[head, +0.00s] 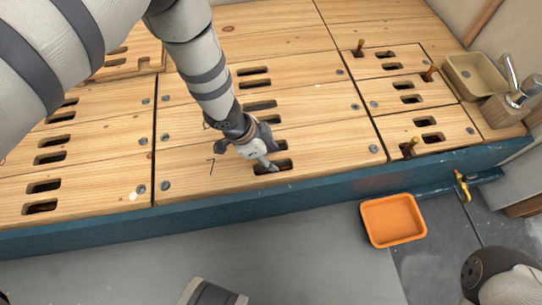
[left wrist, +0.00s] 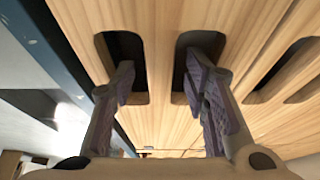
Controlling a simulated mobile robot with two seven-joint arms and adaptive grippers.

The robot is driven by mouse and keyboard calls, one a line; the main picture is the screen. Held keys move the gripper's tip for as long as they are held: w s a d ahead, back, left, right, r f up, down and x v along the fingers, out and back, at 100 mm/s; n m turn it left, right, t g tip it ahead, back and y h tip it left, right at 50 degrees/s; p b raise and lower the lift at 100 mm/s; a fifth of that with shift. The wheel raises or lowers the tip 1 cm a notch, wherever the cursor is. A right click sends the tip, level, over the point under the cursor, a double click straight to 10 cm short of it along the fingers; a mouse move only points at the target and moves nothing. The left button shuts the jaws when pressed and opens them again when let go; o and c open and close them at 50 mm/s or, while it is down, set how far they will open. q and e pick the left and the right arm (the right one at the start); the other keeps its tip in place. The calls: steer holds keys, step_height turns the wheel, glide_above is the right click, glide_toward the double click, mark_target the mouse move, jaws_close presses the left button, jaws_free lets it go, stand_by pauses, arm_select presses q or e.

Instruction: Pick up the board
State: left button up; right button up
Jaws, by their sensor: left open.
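Pale wooden boards with paired slots and grey screws lie side by side on a blue-edged bench. The front middle board (head: 325,150) is under my left gripper (head: 271,164), which points down at a pair of slots near its front edge. In the left wrist view my left gripper (left wrist: 157,84) is open, with its two fingers apart over two dark slots in the board (left wrist: 159,35). A strip of wood lies between the fingers. I cannot tell how far the tips reach into the slots. My right gripper is not in view.
An orange tray (head: 393,219) sits on the floor in front of the bench's blue front edge (head: 310,190). A beige basin (head: 474,77) and a chrome tap (head: 516,85) stand at the right.

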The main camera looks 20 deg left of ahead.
arm_select(q)
jaws_close()
